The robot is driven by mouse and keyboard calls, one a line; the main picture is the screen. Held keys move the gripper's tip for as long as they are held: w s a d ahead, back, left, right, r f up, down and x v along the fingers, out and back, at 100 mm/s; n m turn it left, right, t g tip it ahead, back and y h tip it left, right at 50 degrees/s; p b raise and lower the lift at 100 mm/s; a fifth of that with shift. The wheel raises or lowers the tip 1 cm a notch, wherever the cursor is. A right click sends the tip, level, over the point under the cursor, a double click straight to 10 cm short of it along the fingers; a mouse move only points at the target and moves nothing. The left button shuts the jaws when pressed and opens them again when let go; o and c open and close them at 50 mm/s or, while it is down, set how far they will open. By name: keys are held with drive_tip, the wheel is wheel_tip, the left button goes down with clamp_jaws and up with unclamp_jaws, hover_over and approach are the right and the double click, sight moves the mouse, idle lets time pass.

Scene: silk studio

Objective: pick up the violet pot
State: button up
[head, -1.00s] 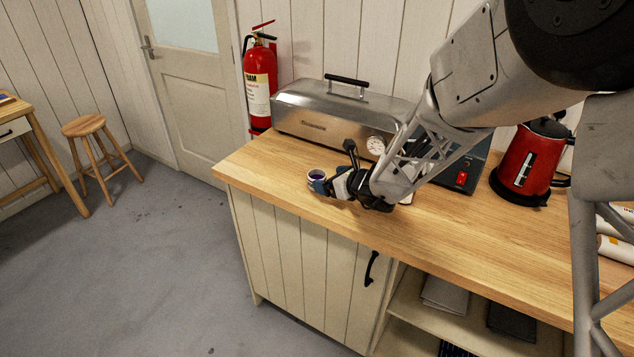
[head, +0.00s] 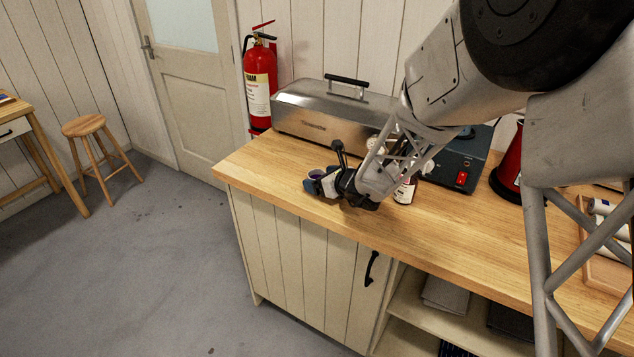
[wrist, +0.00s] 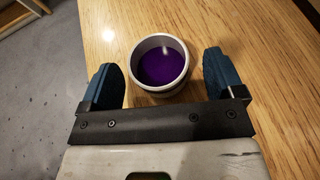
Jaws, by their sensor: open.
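The violet pot (wrist: 160,63) is a small round white pot with violet inside. In the wrist view it stands on the wooden counter between the blue fingertips of my gripper (wrist: 162,80), with a gap on each side. My gripper is open. In the head view the gripper (head: 318,186) is low over the counter's left end, and the pot (head: 316,174) is partly hidden by the fingers.
A steel steamer box (head: 320,117) stands behind the gripper. A red kettle (head: 509,160) is farther right. The counter's left and front edges (head: 262,199) are close by.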

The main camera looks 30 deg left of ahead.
drive_tip(key=shift+x, duration=1)
drive_tip(key=c, duration=1)
drive_tip(key=shift+r, duration=0.15)
drive_tip(key=shift+r, duration=0.75)
wheel_tip(320, 180, up, 2)
drive_tip(key=shift+r, duration=0.1)
drive_tip(key=s+d, duration=0.7)
drive_tip(key=s+d+r, duration=0.1)
drive_tip(key=s+d, duration=0.3)
drive_tip(key=shift+s, duration=0.25)
